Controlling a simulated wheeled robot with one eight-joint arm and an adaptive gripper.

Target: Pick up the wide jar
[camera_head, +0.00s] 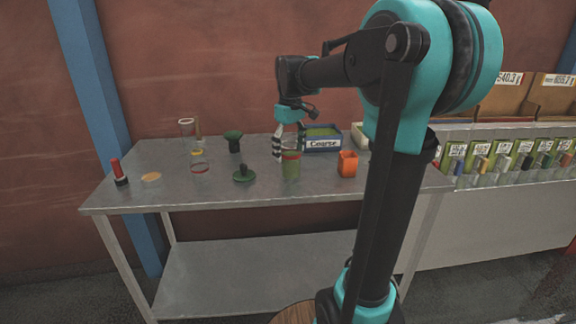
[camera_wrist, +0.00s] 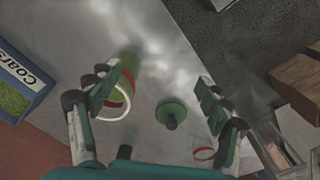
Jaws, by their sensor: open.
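A clear jar with a red band and green contents (camera_head: 291,168) stands on the table, just below my gripper (camera_head: 288,147). In the wrist view its pale rim and red band (camera_wrist: 127,97) show partly behind the left finger. A second clear jar with a red band (camera_head: 199,167) stands further left; a red-ringed rim (camera_wrist: 204,154) by the right finger in the wrist view appears to be this one. I cannot tell for sure which jar is the wide one. My gripper is open and empty, fingers apart (camera_wrist: 160,85).
A green knobbed lid (camera_head: 244,175) lies between the jars; a dark green item (camera_head: 233,141) stands behind. An orange container (camera_head: 347,164) and a blue "Coarse" tray (camera_head: 322,144) are to the right. A tall glass (camera_head: 186,129) and a red-topped item (camera_head: 118,172) are left.

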